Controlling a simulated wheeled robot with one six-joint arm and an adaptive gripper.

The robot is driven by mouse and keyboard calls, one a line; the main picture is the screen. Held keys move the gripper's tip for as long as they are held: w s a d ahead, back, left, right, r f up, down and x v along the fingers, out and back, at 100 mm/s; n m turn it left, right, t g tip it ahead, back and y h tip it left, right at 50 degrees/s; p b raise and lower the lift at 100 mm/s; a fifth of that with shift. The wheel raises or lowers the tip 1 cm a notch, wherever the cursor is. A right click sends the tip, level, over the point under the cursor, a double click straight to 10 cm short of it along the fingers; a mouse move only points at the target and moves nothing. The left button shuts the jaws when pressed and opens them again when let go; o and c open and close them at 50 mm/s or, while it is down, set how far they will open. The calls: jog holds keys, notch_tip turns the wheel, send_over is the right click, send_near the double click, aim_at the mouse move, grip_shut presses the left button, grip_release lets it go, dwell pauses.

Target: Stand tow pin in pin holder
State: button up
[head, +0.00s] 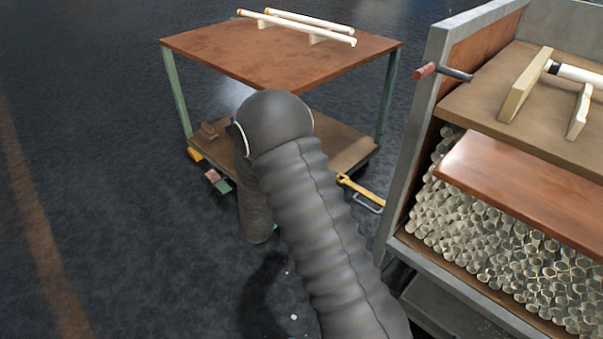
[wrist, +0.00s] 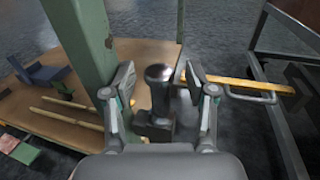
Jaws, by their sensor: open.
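The tow pin (wrist: 159,82) shows in the wrist view as a dark metal pin with a rounded head. It lies between the two fingers of my open gripper (wrist: 158,88), with a visible gap on each side. Its lower part meets a dark block (wrist: 155,127); I cannot tell whether this block is the pin holder or a coupling. A yellow tow bar (wrist: 245,86) with a grey loop handle runs right from close behind the pin. In the head view my arm hides the gripper and pin, and the tow bar (head: 358,188) shows beside the trolley.
The trolley (head: 270,62) has green legs and carries white tubes on its top. Its green leg (wrist: 88,45) stands close to my left finger. Floor at left is clear.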

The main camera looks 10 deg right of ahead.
jog(key=v, duration=1.1)
jog(key=shift+s+a, duration=0.15)
